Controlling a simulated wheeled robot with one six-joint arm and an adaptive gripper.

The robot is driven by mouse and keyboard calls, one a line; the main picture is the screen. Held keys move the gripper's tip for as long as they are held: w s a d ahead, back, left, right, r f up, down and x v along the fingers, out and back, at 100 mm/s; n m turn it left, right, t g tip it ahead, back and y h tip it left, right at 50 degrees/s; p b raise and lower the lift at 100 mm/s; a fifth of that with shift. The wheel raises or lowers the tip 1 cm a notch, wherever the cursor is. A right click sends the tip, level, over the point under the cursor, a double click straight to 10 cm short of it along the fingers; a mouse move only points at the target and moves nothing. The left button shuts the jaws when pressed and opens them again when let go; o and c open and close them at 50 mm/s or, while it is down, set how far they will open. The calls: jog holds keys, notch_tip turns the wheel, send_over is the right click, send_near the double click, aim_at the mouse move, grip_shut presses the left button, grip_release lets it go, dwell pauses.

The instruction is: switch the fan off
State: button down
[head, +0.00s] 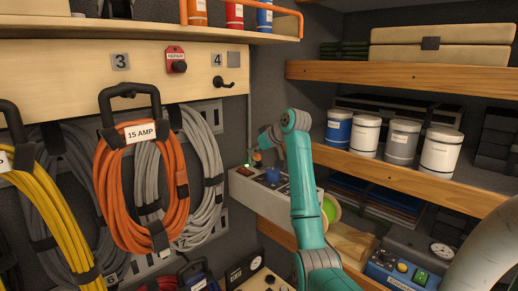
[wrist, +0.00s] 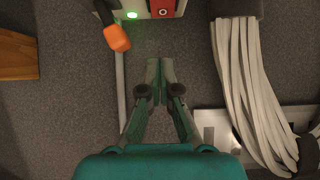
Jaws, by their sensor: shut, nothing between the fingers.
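A pale control box (head: 282,205) juts from the wall in the middle of the head view. On it are a red switch (head: 243,171), a blue knob (head: 272,174) and a lit green lamp (head: 247,165). The wrist view shows the red switch (wrist: 163,8), the glowing green lamp (wrist: 131,15) and an orange-tipped lever (wrist: 117,38) at its top edge. My gripper (wrist: 160,66) is shut and empty, apart from these controls. In the head view it is small and partly hidden near the box's back. I cannot make out a fan.
Orange (head: 104,190) and grey (head: 208,170) cord coils hang left of the box. A wooden shelf (head: 400,177) with several paint cans stands on the right. A pale cord bundle (wrist: 243,85) and a metal plate (wrist: 215,130) lie right of my gripper in the wrist view.

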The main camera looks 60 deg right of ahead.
aim_at(246, 170)
jog(key=x, duration=0.5)
jog(key=shift+s+f, duration=0.15)
notch_tip(246, 170, down, 2)
jog(key=shift+f, duration=0.65)
jog(key=shift+d+f+g, duration=0.1)
jog(key=shift+f+g, duration=0.15)
jog(key=shift+g, duration=0.05)
jog(key=shift+s+a+f, duration=0.25)
jog(key=shift+s, duration=0.35)
